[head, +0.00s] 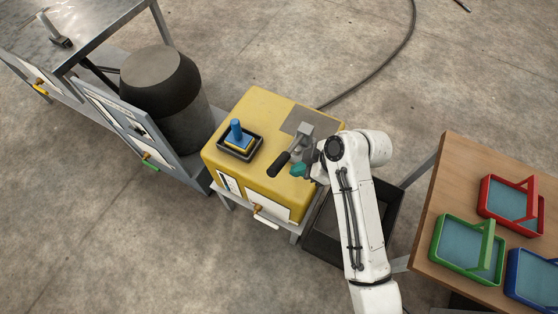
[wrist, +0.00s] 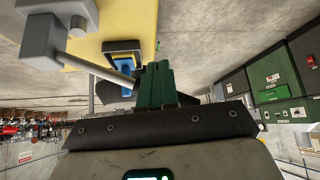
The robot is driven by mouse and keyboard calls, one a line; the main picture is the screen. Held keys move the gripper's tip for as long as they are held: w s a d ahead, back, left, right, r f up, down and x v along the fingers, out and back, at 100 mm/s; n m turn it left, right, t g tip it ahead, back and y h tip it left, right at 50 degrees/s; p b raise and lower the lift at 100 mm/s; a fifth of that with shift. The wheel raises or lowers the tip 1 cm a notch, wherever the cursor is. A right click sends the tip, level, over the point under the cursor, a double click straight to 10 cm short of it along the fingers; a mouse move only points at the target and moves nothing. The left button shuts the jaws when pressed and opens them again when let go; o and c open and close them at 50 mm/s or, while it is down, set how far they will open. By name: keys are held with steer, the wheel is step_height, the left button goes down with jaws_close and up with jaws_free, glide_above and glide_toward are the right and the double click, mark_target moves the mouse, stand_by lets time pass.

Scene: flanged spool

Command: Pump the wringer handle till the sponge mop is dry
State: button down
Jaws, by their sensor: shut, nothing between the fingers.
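A yellow cabinet (head: 250,185) stands near the middle of the head view. On its top, a black tray (head: 225,152) holds a yellow block with a blue upright piece (head: 236,131), perhaps the sponge mop; the blue part also shows in the wrist view (wrist: 127,65). A grey lever bracket (head: 306,130) stands at the right of the top, and its handle with a black grip (head: 279,164) points down-left. My gripper (head: 298,170), with green fingers, is shut and empty just right of the black grip. The fingers (wrist: 155,70) are together in the wrist view, close beside the lever; contact is unclear.
A wooden table (head: 450,170) with red, green and blue trays stands at the right. A dark open bin (head: 320,240) is below my arm. A dark barrel (head: 160,85) and a metal table (head: 85,25) stand at the left. A cable (head: 385,70) lies on the floor.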

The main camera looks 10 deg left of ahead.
steer(key=w+v, duration=0.1)
steer(key=v, duration=0.9)
steer(key=shift+s+d+r+b, duration=0.2)
steer(key=shift+s+r+b, duration=0.15)
steer(key=shift+s, duration=0.15)
